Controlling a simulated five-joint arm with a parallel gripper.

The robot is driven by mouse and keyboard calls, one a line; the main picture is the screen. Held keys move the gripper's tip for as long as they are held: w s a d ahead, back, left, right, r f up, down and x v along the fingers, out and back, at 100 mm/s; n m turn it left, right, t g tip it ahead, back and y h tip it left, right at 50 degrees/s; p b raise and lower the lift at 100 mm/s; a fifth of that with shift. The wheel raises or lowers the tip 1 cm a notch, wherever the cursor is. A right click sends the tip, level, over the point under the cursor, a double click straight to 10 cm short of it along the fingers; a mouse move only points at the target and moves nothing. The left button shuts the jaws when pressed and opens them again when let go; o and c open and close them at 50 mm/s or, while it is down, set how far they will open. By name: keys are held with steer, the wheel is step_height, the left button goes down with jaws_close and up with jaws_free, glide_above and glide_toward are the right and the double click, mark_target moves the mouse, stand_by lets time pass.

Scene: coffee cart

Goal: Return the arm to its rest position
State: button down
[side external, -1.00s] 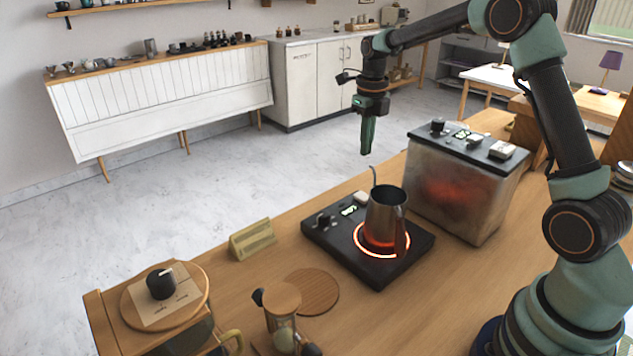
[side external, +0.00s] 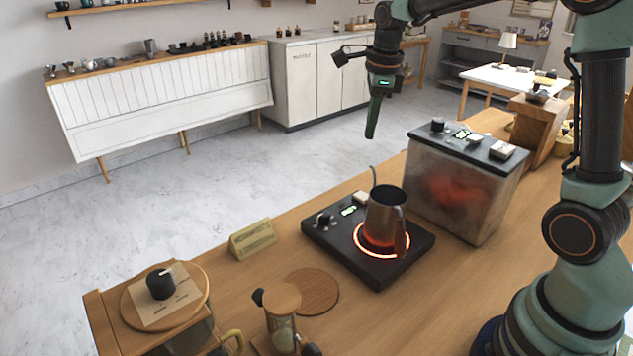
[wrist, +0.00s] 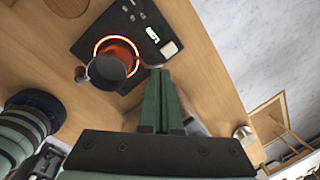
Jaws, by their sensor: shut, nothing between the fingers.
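My gripper (side external: 372,132) hangs in the air, pointing down, above and behind the hot plate in the side external view. In the wrist view my gripper (wrist: 161,75) has its two green fingers together, with nothing between them. A metal pitcher (side external: 384,215) stands upright on the black hot plate (side external: 330,242), whose ring glows orange. The pitcher (wrist: 108,70) and hot plate (wrist: 84,45) also show in the wrist view, apart from the fingers.
A metal box (side external: 465,190) with a dark control top stands right of the hot plate. The air around my gripper is clear.

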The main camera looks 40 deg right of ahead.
steer(key=s+a+r+n+t, duration=0.1)
steer(key=s+a+n, duration=0.3)
steer(key=n, duration=0.9)
steer(key=s+a+n+t, duration=0.3)
steer(key=s+a+n, duration=0.1)
steer(key=s+n, duration=0.7)
steer(key=n, duration=0.2)
steer(key=shift+s+a+r+n, duration=0.15)
steer(key=shift+r+n, duration=0.15)
steer(key=shift+r, duration=0.05)
